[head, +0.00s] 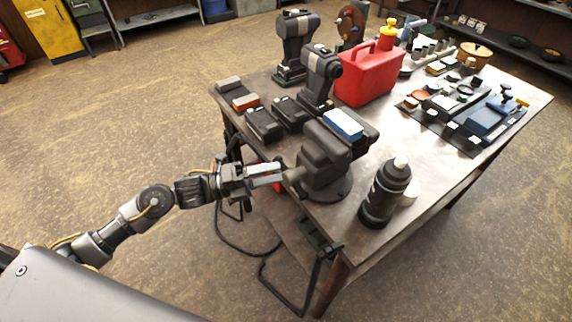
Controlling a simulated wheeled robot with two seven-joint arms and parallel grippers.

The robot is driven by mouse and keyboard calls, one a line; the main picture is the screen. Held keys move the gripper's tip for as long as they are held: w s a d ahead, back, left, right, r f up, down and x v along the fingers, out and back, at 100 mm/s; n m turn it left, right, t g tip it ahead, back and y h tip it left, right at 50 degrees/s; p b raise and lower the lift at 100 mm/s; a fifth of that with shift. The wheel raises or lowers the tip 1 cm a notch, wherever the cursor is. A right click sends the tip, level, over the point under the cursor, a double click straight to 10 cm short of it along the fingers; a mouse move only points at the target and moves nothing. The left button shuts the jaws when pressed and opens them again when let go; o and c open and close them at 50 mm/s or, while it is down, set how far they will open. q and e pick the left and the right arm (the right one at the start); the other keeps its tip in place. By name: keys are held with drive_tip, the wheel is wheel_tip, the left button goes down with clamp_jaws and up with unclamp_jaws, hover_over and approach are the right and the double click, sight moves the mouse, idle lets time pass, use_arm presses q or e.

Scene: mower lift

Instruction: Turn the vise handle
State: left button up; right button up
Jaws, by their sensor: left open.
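The dark grey vise (322,158) stands on the near left edge of the workbench. The vise handle (293,176) is at the vise's left side, over the bench edge, and shows only in part. My left gripper (279,174) is open, its fingers pointing right at the handle. The fingertips are at or very near the handle; I cannot tell whether they touch it. My right gripper is not in view.
On the workbench (375,232), a black bottle (385,194) stands right of the vise. Cordless drills (320,78), battery packs (264,125) and a red fuel can (369,75) stand behind it. Black cables (228,240) hang below the near left edge. Floor on the left is clear.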

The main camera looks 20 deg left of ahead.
sight(285, 168)
use_arm(q)
drive_tip(key=shift+p+x, duration=0.5)
drive_tip(key=shift+x, duration=1.45)
drive_tip(key=shift+c, duration=0.4)
drive_tip(key=c, duration=0.8)
